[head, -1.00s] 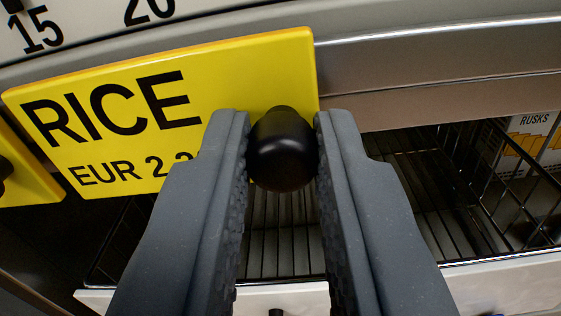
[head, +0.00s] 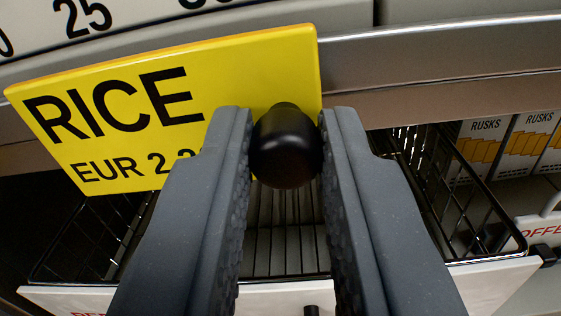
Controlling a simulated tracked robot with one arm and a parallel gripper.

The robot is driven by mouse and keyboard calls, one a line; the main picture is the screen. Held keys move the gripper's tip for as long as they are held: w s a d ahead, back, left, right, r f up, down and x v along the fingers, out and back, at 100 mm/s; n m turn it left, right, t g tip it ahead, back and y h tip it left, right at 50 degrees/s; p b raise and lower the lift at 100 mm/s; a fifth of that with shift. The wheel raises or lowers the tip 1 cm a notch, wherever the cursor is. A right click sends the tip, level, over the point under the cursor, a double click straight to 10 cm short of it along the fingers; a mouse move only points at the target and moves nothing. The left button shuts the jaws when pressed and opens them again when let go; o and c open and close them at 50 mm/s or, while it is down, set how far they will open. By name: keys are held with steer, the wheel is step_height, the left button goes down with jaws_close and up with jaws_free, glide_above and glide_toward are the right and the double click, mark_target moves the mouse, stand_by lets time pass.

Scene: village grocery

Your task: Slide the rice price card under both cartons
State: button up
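The yellow rice price card (head: 110,105) reads "RICE" and "EUR 2.2", with the end of the price hidden behind my gripper. It hangs slightly tilted in front of a grey shelf rail. A black rounded knob (head: 285,145) sits at the card's right end. My gripper (head: 286,140) has its two grey fingers on either side of this knob, shut on it. In the head view two white and yellow cartons marked "RUSKS", a left one (head: 477,145) and a right one (head: 525,140), stand at the right, behind the basket. Whether these are the task's cartons I cannot tell.
A black wire basket (head: 455,215) with a white front lip (head: 500,275) lies below the card, its visible floor empty. A numbered scale strip (head: 140,25) and the grey metal rail (head: 450,45) run across the top. A partly cut-off "OFFE" sign (head: 545,232) is at right.

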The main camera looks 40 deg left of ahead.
steer(key=o, duration=0.4)
steer(key=shift+d, duration=0.15)
steer(key=shift+s, duration=0.1)
steer(key=p+v, duration=0.2)
steer(key=v, duration=1.1)
steer(key=shift+s+d+p, duration=0.2)
steer(key=shift+s+p, duration=0.05)
steer(key=shift+p, duration=0.1)
